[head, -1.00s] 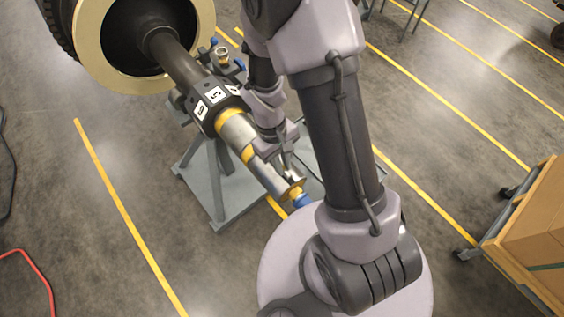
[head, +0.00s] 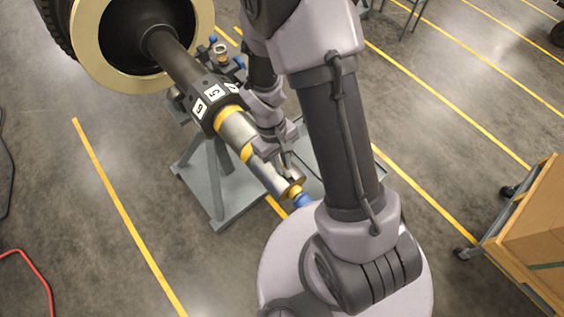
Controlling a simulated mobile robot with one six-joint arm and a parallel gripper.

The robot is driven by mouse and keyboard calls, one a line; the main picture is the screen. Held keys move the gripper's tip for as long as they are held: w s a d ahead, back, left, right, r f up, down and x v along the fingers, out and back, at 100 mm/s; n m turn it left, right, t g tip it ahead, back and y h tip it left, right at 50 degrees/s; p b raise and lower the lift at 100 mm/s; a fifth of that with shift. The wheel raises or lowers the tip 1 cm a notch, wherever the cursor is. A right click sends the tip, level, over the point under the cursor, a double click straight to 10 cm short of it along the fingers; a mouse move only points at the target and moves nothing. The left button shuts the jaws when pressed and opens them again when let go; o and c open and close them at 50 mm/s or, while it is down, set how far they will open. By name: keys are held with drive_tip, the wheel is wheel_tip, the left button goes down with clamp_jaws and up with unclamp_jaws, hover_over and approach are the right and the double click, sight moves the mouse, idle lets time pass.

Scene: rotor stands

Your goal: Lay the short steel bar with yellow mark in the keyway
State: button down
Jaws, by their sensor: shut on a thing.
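The silver shaft (head: 236,130) with yellow bands points down and to the right from the rotor in the head view. A dark slot, the keyway (head: 291,180), shows near its free end. My gripper (head: 287,168) is at the shaft's end section, with its fingers close over the slot. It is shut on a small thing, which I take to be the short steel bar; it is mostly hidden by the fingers. Its yellow mark cannot be made out. I cannot tell whether the bar touches the keyway.
A dark hub with number labels (head: 212,93) sits on the shaft near the large rotor (head: 88,50). A grey stand (head: 217,185) is below. A cart with a cardboard box (head: 535,230) is at the right.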

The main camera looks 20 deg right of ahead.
drive_tip(key=shift+f+b, duration=0.4)
idle(0.6)
drive_tip(key=shift+r, duration=0.15)
idle(0.5)
drive_tip(key=c, duration=1.3)
unclamp_jaws()
drive_tip(key=o, duration=0.5)
drive_tip(key=shift+o, duration=0.2)
